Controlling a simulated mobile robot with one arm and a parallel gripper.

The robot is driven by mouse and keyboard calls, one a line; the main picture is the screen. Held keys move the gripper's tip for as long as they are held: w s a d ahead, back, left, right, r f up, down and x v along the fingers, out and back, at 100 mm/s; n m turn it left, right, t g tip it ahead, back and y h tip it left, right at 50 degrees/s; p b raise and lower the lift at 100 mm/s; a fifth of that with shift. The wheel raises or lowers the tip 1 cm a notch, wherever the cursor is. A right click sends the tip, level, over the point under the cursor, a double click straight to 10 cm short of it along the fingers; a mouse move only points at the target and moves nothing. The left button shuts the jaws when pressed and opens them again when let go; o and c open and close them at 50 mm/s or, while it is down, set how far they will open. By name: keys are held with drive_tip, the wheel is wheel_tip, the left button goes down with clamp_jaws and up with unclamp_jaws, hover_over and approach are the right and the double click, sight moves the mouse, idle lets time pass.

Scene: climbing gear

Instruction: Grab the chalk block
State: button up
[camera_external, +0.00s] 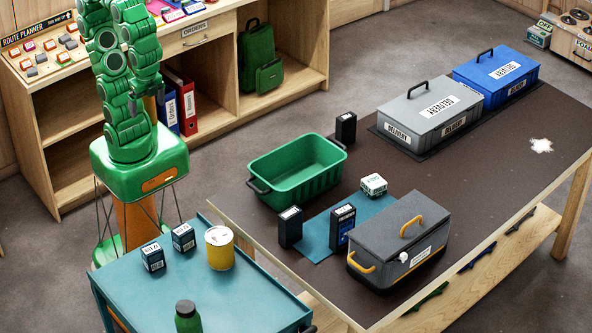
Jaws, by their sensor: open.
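A small white block with green markings (374,185) sits on the dark table top, at the back edge of a teal mat; it looks like the chalk block, though its label is too small to read. It lies right of the green tub and behind the grey case. My green arm is folded upright on its base at the left, well away from the block.
Around the block are a green tub (289,184), dark boxes (342,227) (290,227) (346,128) and a grey case with yellow handles (399,240). Delivery boxes (430,112) (497,73) stand farther back. A teal cart (215,293) stands in front of my base. The table's right side is mostly clear.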

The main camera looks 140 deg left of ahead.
sight(378, 183)
drive_tip(key=w+a+r+m+t+y, duration=0.15)
drive_tip(key=w+a+m+y, duration=0.4)
drive_tip(key=w+a, duration=1.25)
drive_tip(key=w+a+r+m+y, duration=0.2)
drive_tip(key=w+a+m+y, duration=0.4)
drive_tip(key=w+a, duration=1.25)
drive_tip(key=w+a+f+m+t+y, duration=0.2)
drive_tip(key=w+a+f+m, duration=0.2)
drive_tip(key=w+a+m, duration=0.55)
drive_tip(key=shift+n, duration=0.6)
drive_tip(key=f, duration=0.9)
drive_tip(key=a+f, duration=0.1)
drive_tip(key=f, duration=0.8)
drive_tip(key=a+f, duration=0.1)
drive_tip(key=f, duration=0.8)
drive_tip(key=shift+w+a+f, duration=0.25)
drive_tip(key=shift+w+f, duration=0.15)
drive_tip(key=shift+a+f, duration=0.3)
drive_tip(key=shift+t, duration=0.25)
drive_tip(key=shift+w+x, duration=0.15)
drive_tip(key=shift+x, duration=1.65)
drive_tip(key=shift+w+x, duration=0.15)
drive_tip(key=shift+x, duration=1.6)
